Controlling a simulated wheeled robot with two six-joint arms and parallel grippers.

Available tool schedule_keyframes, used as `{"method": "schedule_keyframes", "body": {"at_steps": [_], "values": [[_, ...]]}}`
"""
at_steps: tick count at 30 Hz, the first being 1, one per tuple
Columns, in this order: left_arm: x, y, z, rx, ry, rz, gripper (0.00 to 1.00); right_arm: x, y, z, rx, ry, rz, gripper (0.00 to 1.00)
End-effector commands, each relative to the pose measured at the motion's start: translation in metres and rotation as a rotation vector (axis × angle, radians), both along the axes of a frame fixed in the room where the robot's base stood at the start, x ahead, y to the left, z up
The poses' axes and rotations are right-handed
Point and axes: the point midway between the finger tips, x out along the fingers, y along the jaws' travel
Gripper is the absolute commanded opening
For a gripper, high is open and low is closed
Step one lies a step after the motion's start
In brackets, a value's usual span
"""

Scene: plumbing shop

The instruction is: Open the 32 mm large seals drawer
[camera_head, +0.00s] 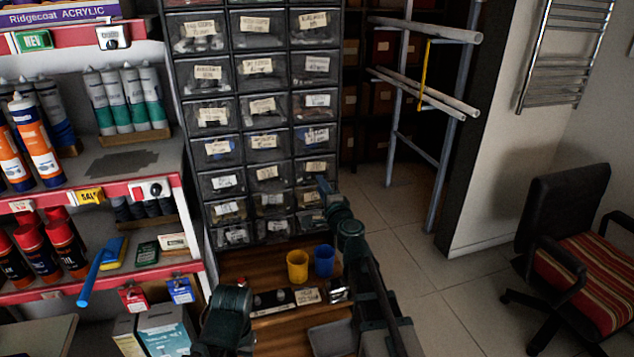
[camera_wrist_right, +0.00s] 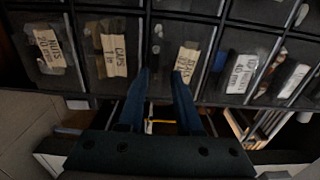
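The drawer cabinet (camera_head: 243,135) holds rows of dark, clear-fronted drawers with paper labels, and they look shut. In the right wrist view, a drawer front (camera_wrist_right: 172,37) has a tilted label (camera_wrist_right: 187,62) that seems to read "SEALS 32"; the rest is too blurred to read. My right gripper (camera_wrist_right: 166,72) is open and empty, its two fingers apart at the lower part of that front; I cannot tell if they touch it. In the head view my right gripper (camera_head: 323,184) is at the cabinet's lower right column. My left arm shows at the bottom, but its gripper does not.
A yellow cup (camera_head: 297,266) and a blue cup (camera_head: 324,260) stand on the wooden surface (camera_head: 235,262) below the drawers. Shelves of tubes and cans (camera_head: 135,160) stand at left. A pipe rack (camera_head: 425,95) and an office chair (camera_head: 575,235) are at right, with open floor between.

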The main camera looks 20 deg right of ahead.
Motion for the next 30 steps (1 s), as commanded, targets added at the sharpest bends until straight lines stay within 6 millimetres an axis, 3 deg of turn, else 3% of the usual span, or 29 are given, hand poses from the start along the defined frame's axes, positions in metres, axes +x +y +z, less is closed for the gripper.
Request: {"method": "schedule_keyframes", "body": {"at_steps": [4, 13, 14, 19, 30], "values": [[0.0, 0.0, 0.0, 0.0, 0.0, 0.0, 0.5, 0.0173, -0.0001, 0.0, 0.0, 0.0, -0.001, 0.34], [-0.0001, 0.0, 0.0, 0.0, 0.0, 0.0, 0.5, 0.0192, 0.0002, 0.0, 0.0, 0.0, -0.002, 0.34], [-0.0001, 0.0, 0.0, 0.0, 0.0, 0.0, 0.5, 0.0191, 0.0002, 0.0, 0.0, 0.0, -0.002, 0.32], [0.0, 0.0, 0.0, 0.0, 0.0, 0.0, 0.5, 0.0191, 0.0001, 0.0, 0.0, 0.0, -0.002, 0.02], [0.0, 0.0, -0.0001, 0.0, 0.0, 0.0, 0.5, 0.019, 0.0001, -0.0001, 0.0, 0.0, -0.002, 0.0]]}}
